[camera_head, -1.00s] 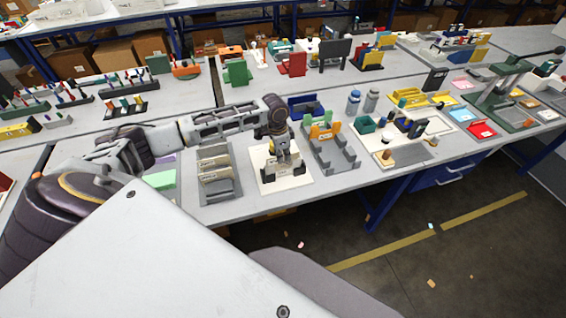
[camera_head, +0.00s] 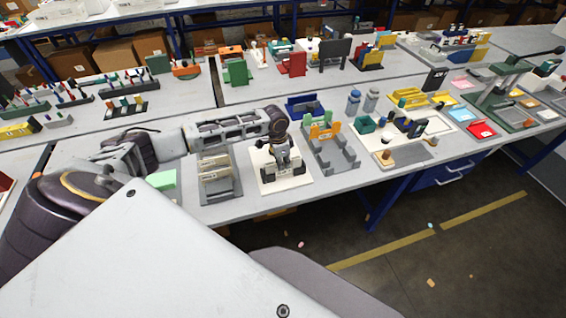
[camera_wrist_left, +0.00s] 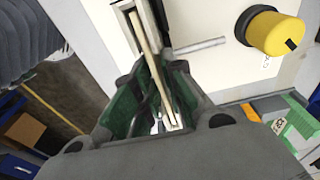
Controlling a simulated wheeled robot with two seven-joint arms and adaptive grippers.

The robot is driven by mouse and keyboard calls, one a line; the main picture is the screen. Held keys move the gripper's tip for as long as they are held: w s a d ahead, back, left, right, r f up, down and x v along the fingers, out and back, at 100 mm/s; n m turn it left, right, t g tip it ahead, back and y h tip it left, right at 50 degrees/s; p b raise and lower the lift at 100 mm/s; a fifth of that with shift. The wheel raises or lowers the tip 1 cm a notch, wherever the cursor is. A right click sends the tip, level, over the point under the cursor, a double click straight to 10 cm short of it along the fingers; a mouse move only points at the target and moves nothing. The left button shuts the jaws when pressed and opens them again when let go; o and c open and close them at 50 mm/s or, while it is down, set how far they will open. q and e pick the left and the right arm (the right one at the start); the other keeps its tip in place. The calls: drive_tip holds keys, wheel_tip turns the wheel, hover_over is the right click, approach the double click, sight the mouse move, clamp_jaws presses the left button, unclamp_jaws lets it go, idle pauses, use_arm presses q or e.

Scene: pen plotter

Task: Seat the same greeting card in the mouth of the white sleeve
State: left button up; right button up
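In the left wrist view my left gripper (camera_wrist_left: 165,72) has its green-lined fingers closed about a thin cream greeting card (camera_wrist_left: 145,45), seen edge-on. The card runs lengthwise between narrow pale walls of the white sleeve (camera_wrist_left: 122,8); it lies slightly slanted to them. How deep the card sits cannot be told. In the head view the left gripper (camera_head: 283,162) points down over the white base board (camera_head: 263,186); it hides the card and most of the sleeve there. My right gripper is not in view.
A grey rack with cards (camera_head: 217,192) stands left of the board, and a grey fixture with orange parts (camera_head: 335,150) stands right. A yellow knob (camera_wrist_left: 272,32) rises beside the gripper in the wrist view. A blue tray (camera_head: 303,106) lies behind.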

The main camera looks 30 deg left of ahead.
use_arm(q)
drive_tip(key=shift+o, duration=0.9)
drive_tip(key=shift+r, duration=0.15)
wheel_tip(320, 180, up, 12)
drive_tip(key=s+a+b, duration=0.1)
idle(0.7)
